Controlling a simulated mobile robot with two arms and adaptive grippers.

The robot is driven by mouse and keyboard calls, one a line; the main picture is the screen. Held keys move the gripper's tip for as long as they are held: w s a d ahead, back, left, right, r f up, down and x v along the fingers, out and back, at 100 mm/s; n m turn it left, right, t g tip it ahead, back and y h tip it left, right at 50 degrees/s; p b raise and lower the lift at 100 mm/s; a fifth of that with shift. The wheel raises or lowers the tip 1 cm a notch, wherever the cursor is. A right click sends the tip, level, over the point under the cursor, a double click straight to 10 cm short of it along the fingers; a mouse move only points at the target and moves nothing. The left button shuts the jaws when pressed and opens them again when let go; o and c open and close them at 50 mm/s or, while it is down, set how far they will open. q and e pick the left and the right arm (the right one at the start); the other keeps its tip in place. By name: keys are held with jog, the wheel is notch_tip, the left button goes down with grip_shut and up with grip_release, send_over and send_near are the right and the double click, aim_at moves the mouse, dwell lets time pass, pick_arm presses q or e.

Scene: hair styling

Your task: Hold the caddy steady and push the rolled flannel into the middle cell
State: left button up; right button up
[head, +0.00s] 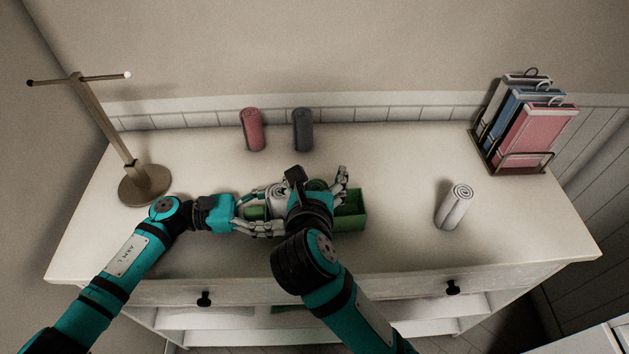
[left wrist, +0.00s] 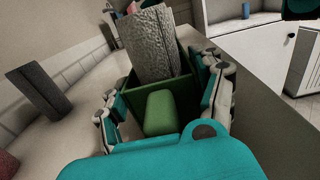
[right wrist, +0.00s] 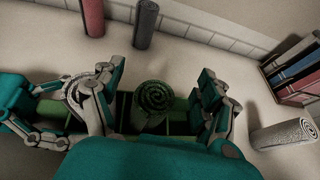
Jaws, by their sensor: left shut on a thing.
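The green caddy (head: 350,212) stands on the dresser top, partly hidden by my arms. The rolled flannel (right wrist: 155,97), dark green with a spiral end, stands behind the near divider, apparently in the middle cell.
A red roll (head: 253,130) and a dark grey roll (head: 303,130) stand behind the caddy. A white roll (head: 455,207) stands to the right. A rack of pouches (head: 535,135) is at the back right, a wooden T-stand (head: 145,185) at the left. The front right top is clear.

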notch_tip(320, 180, up, 6)
jog(key=shift+w+a+r, duration=0.1)
jog(key=shift+w+r, duration=0.05)
pick_arm(q)
jog(key=shift+w, duration=0.1)
pick_arm(e)
jog(key=shift+a+f, duration=0.1)
jog(key=shift+f, duration=0.1)
jog(key=shift+s+a+r+n+t+y, duration=0.1)
jog(key=shift+s+r+n+t+y, duration=0.25)
jog(key=shift+t+y, duration=0.45)
jog(key=shift+s+d+r+n+t, duration=0.2)
jog(key=shift+s+r+t, duration=0.1)
jog(key=shift+s+t, duration=0.25)
jog(key=shift+s+d+r+n+t, duration=0.15)
jog(key=shift+s+r+t, duration=0.15)
jog(key=shift+t, duration=0.45)
jog(key=shift+a, duration=0.1)
pick_arm(q)
jog(key=o, duration=1.3)
jog(key=shift+a, duration=0.15)
